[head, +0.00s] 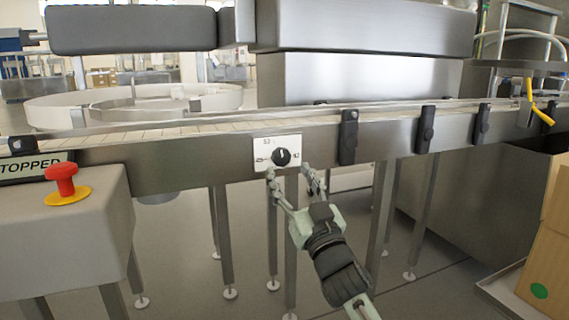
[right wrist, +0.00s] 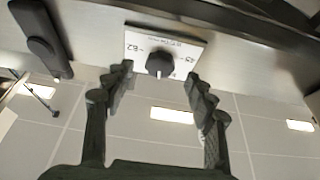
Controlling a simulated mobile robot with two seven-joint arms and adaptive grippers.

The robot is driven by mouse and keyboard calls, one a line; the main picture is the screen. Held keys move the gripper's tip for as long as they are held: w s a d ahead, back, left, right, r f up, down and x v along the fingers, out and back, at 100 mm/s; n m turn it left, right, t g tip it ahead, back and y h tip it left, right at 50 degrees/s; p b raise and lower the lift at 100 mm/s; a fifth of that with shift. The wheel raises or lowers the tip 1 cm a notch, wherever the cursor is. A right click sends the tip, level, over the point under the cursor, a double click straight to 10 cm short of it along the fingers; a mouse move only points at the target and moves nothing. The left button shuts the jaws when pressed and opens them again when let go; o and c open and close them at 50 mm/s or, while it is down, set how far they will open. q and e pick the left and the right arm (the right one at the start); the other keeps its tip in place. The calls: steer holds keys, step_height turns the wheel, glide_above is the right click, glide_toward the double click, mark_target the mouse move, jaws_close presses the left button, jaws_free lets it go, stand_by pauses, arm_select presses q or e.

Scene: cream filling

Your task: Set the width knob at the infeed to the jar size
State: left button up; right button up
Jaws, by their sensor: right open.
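The width knob is a black round knob (head: 282,157) on a white label plate (head: 264,152) on the conveyor's steel side. It carries a light pointer mark that points roughly up in the head view. In the right wrist view the knob (right wrist: 160,63) sits ahead, between and just beyond the fingertips, with size marks on both sides of the plate; the small print is hard to read. My right gripper (head: 296,172) is open and empty, just below the knob and apart from it. It also shows in the right wrist view (right wrist: 160,82). My left gripper is not in view.
A red stop button (head: 62,178) on a yellow base stands on a grey box at left, beside a display reading "STOPPED" (head: 32,166). Black rail clamps (head: 348,136) line the conveyor right of the knob. A cardboard box (head: 548,250) is at far right.

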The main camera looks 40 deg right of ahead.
mark_target(283, 161)
steer(key=shift+x, duration=1.8)
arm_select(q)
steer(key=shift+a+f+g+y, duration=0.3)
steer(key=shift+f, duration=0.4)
arm_select(e)
steer(key=c, duration=1.2)
steer(key=shift+o, duration=0.2)
steer(key=n+y+p, duration=0.1)
steer(key=n, duration=0.1)
steer(key=shift+n+y, duration=0.3)
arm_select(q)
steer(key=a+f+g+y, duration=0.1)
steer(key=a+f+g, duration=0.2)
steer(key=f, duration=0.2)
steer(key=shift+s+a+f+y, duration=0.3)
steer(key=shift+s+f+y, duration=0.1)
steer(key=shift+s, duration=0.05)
arm_select(e)
steer(key=o, duration=1.2)
steer(key=shift+c, duration=0.2)
steer(key=shift+s, duration=0.1)
